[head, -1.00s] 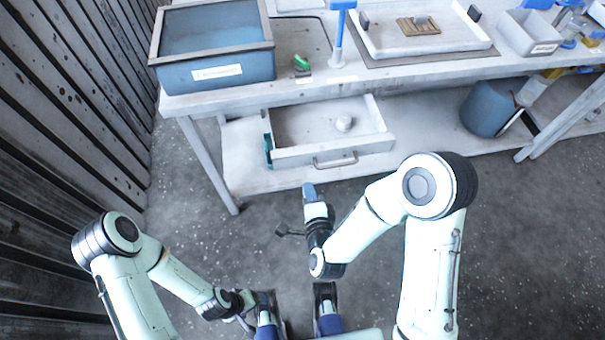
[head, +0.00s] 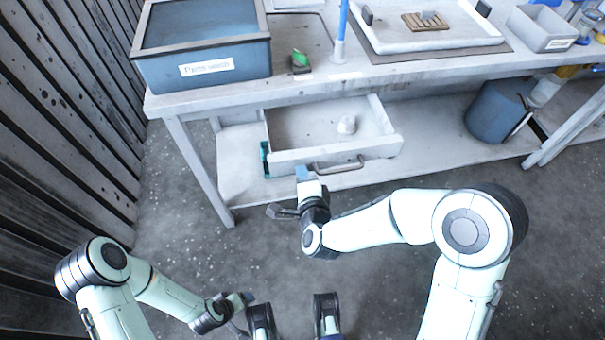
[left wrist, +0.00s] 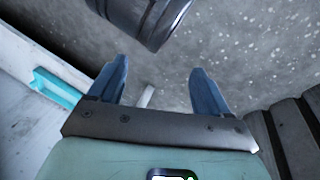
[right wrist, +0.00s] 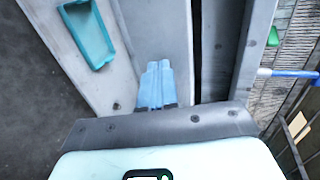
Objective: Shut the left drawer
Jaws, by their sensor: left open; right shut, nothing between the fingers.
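The left drawer (head: 280,162) is pulled out below the bench top, with a bar handle (head: 338,166) on its grey front. My right gripper (head: 303,174) is shut and empty, at the drawer front just left of the handle. In the right wrist view its blue fingertips (right wrist: 157,68) lie over a grey panel; I cannot tell if they touch it. My left gripper (head: 247,298) is low at the left, away from the drawer. Its fingers stand apart and empty in the left wrist view (left wrist: 158,85).
A teal holder (head: 265,158) is beside the drawer's left side, also seen in the right wrist view (right wrist: 88,35). A blue bin (head: 200,70) and white tray (head: 430,38) stand on the bench (head: 350,80). A blue bucket (head: 497,112) stands on the lower shelf.

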